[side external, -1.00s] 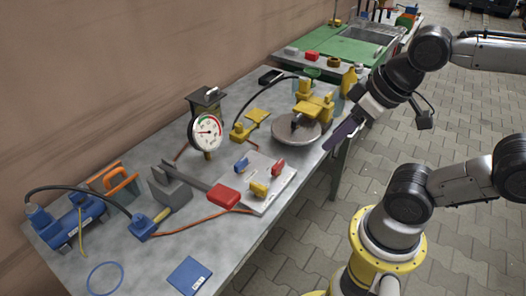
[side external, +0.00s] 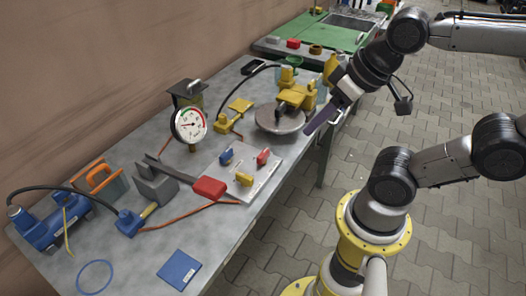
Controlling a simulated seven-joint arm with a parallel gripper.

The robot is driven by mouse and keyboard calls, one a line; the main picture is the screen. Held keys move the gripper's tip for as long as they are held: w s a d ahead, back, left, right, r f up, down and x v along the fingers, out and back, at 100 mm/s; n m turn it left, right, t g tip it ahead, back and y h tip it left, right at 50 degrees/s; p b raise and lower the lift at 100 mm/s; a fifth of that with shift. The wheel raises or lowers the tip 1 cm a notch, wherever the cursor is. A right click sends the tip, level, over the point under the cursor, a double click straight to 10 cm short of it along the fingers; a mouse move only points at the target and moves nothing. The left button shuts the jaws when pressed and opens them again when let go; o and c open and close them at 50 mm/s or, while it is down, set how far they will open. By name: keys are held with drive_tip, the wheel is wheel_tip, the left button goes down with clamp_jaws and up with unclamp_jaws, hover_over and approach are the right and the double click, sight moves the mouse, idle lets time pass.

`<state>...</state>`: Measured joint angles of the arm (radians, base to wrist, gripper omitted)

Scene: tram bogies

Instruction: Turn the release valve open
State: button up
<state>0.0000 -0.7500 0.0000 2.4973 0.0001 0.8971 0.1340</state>
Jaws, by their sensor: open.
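A pale plate (side external: 243,172) near the table's front edge carries a blue handle (side external: 226,156), a yellow handle (side external: 244,179) and a red handle (side external: 263,157). I cannot tell which part, here or elsewhere, is the release valve. A round white gauge (side external: 189,125) stands behind the plate. My gripper (side external: 310,130) comes in from the upper right and points down-left. Its dark fingers are seen edge-on, open and empty, above the front edge beside a round grey disc (side external: 280,119). It is apart from the plate and handles.
A grey bar with a red grip (side external: 209,188) lies left of the plate. Yellow fixtures (side external: 296,95) stand behind the disc. The table's front left is mostly bare.

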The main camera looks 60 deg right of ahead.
drive_tip(key=w+r+m, duration=0.3)
drive_tip(key=w+m, duration=0.3)
drive_tip(key=m, duration=0.1)
drive_tip(key=m+g, duration=0.6)
drive_tip(key=m, duration=0.3)
hover_over(263, 153)
wheel_tip(263, 153, down, 16)
wheel_tip(263, 153, down, 13)
drive_tip(key=shift+c, duration=0.3)
clamp_jaws()
